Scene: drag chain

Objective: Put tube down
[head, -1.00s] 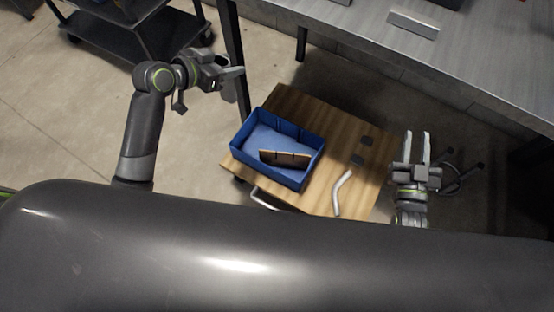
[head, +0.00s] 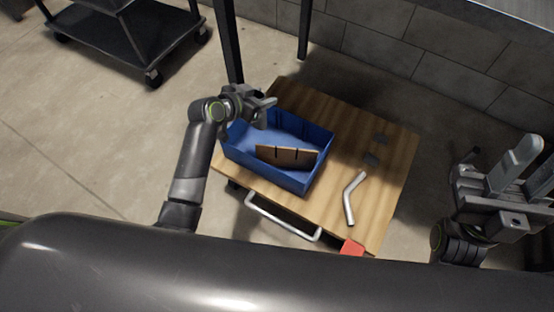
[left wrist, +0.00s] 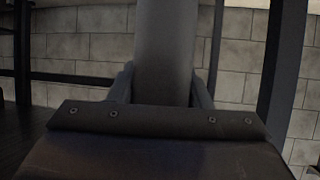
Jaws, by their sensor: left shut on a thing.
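A grey tube (left wrist: 165,45) stands between the fingers of my left gripper in the left wrist view, and the gripper is shut on it. In the head view my left gripper (head: 262,107) is at the far left corner of a blue bin (head: 303,178); the tube is hard to make out there. A bent silver tube (head: 350,200) lies on the wooden tabletop (head: 395,200), right of the bin. My right gripper (head: 527,165) is open and empty at the right, away from the tabletop.
A brown slotted piece (head: 286,156) stands in the bin. Two small dark pieces (head: 375,152) lie on the tabletop's right part. A red object (head: 351,247) shows at its front edge. A dark cart (head: 125,45) stands back left, and a grey bench (head: 500,25) back right.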

